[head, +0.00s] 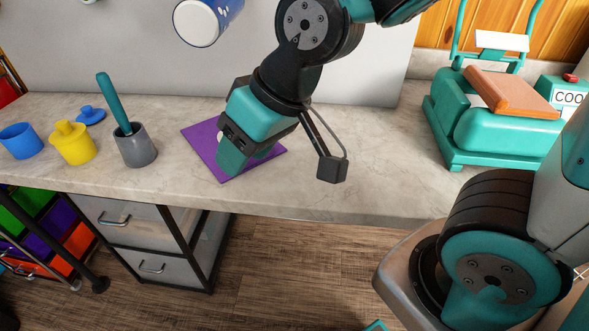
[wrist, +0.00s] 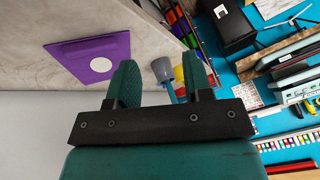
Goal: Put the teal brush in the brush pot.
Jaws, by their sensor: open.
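The teal brush (head: 112,102) stands in the grey brush pot (head: 143,149), its handle sticking up out of the top and leaning to the left. Its lower end is hidden inside the pot. The pot stands upright on the counter. In the wrist view the brush pot (wrist: 162,68) and the teal brush (wrist: 171,92) show between my fingers in the distance. My gripper (head: 234,160) is open and empty, over the purple mat to the right of the pot, apart from brush and pot.
The purple mat (head: 202,137) has a white disc on it. Left of the pot are a yellow lidded pot (head: 73,146), a blue cup (head: 20,142) and a blue lid (head: 90,116). A teal press (head: 500,135) stands at the right. The counter between mat and press is clear.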

